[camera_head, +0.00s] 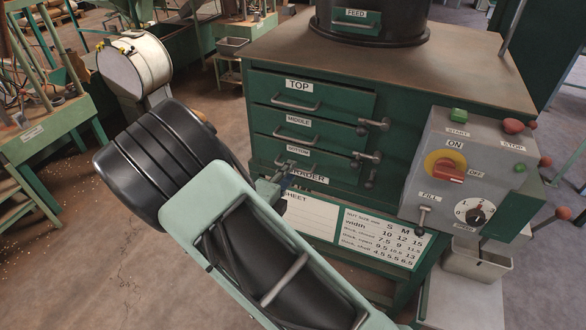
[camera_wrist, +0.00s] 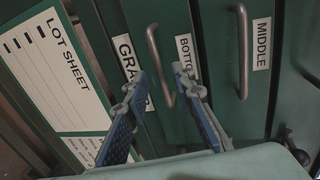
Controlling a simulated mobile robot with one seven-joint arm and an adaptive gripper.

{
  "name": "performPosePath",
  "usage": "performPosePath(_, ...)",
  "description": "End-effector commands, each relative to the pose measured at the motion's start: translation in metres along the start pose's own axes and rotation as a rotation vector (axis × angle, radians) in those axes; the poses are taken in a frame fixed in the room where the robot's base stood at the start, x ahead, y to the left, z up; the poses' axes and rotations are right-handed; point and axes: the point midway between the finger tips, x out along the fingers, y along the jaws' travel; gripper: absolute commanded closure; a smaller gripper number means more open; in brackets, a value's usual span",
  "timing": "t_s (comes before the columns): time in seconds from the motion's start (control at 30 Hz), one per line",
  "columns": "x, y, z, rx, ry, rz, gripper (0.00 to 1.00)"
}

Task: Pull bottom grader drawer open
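The bottom drawer (camera_head: 318,166) of the green grader cabinet is the lowest of three labelled drawers and looks shut. Its metal handle (camera_wrist: 158,62) stands upright in the wrist view, next to the "BOTTOM" label (camera_wrist: 187,56). My gripper (camera_wrist: 159,76) is open, with one blue-padded finger on each side of the handle's lower part. The fingers look apart from the handle; how deep it sits between them I cannot tell. In the head view my gripper (camera_head: 280,182) is at the drawer's lower left, and my arm hides part of it.
The middle drawer (camera_head: 340,131) and top drawer (camera_head: 345,98) sit above, with metal latches (camera_head: 368,157) at their right. A grey control box (camera_head: 435,150) is at the right. The lot sheet board (camera_head: 330,222) lies below the drawers.

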Motion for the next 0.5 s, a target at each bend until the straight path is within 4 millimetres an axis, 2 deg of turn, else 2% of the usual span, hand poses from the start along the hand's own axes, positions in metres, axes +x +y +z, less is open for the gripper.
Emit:
performPosePath(0.1,0.018,0.000,-0.001,0.000,0.003,-0.001,0.76)
performPosePath(0.2,0.028,0.000,0.000,0.001,0.001,0.000,0.76)
performPosePath(0.5,0.034,0.000,-0.001,0.000,0.001,0.000,0.76)
